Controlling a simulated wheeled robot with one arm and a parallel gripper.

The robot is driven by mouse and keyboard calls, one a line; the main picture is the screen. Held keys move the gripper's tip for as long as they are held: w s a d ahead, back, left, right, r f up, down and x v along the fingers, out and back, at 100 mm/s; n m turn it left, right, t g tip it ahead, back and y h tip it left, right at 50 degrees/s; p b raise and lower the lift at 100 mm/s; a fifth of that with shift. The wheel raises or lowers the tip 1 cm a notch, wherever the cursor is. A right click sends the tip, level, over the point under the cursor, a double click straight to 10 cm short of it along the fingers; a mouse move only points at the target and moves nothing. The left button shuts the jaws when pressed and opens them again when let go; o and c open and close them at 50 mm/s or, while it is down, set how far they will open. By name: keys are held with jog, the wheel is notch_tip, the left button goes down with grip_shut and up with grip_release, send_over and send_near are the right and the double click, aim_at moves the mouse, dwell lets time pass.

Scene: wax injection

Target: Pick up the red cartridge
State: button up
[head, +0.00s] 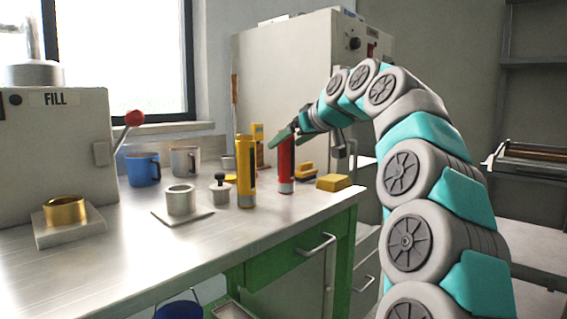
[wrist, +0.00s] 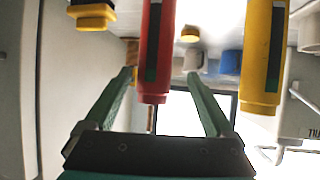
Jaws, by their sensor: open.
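The red cartridge (head: 286,165) stands upright on the metal bench near its right end. It also shows in the wrist view (wrist: 154,55), where the picture looks upside down, with a dark strip along its side. My gripper (head: 290,132) is at the top of the red cartridge in the head view. In the wrist view my gripper (wrist: 158,76) is open, with one green finger on each side of the red cartridge. A gap shows between each finger and the cartridge there. Contact at the cartridge's top is hard to tell in the head view.
A yellow cartridge (head: 246,175) stands close to the left of the red one. Yellow blocks (head: 334,182) lie to the right. A blue mug (head: 142,169), a grey mug (head: 185,161) and a metal cup (head: 180,200) stand farther left. A large cabinet (head: 290,85) rises behind.

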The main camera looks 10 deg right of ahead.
aim_at(280, 151)
jog(key=x, duration=0.6)
jog(key=shift+w+d+f, duration=0.15)
jog(key=shift+d+f, duration=0.05)
jog(key=shift+d, duration=0.1)
grip_shut()
dwell(0.4)
